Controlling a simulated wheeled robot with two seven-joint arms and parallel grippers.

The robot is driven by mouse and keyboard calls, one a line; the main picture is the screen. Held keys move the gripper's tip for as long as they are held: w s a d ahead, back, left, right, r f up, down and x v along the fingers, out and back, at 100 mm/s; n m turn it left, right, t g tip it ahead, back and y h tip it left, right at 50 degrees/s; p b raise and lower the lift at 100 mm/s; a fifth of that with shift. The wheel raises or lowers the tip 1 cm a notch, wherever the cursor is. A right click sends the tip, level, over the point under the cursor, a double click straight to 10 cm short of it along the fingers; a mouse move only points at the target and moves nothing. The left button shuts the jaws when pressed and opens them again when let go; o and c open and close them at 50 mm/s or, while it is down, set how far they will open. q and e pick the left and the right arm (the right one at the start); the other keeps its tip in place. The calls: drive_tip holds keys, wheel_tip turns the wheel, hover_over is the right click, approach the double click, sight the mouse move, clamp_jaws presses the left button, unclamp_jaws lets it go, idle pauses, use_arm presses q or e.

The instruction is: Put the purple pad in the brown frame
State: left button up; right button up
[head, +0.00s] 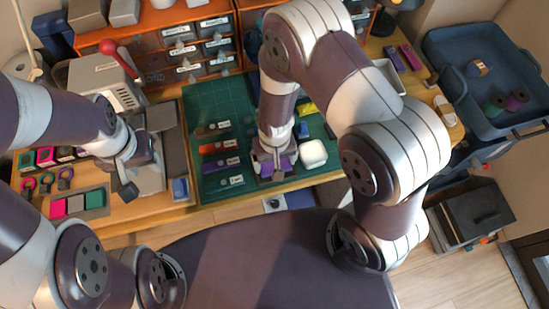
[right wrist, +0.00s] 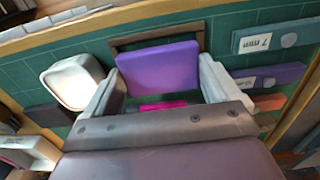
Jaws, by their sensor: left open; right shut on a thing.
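The purple pad (right wrist: 157,69) is between the two fingers of my right gripper (right wrist: 163,75), which is shut on it. The brown frame (right wrist: 140,40) lies on the green mat just beyond the pad, and the pad hides part of it. I cannot tell whether the pad touches the frame. In the head view my right gripper (head: 273,168) is over the front part of the mat and mostly covers the pad and frame. My left gripper (head: 126,178) is open and empty at the left, above a grey machine.
A white rounded block (head: 313,154) stands close beside my right gripper. A pink piece (right wrist: 162,105) shows below the pad. Labelled strips (head: 220,163) lie on the left part of the green mat (head: 205,105). Drawers (head: 190,50) stand behind; a blue tray (head: 455,50) is at right.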

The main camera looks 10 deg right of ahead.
drive_tip(key=shift+f, duration=0.45)
drive_tip(key=o, duration=0.8)
drive_tip(key=shift+r, duration=0.2)
wheel_tip(320, 180, up, 12)
drive_tip(key=r+p, duration=0.1)
drive_tip(key=shift+t, duration=0.7)
drive_tip(key=s+d+r, duration=0.1)
drive_tip(key=d+r, duration=0.1)
drive_tip(key=d, duration=0.1)
drive_tip(key=s+d+r, duration=0.1)
drive_tip(key=d+r, duration=0.2)
drive_tip(key=s+d+r+p, duration=0.1)
drive_tip(key=d+r, duration=0.2)
drive_tip(key=shift+s, duration=0.15)
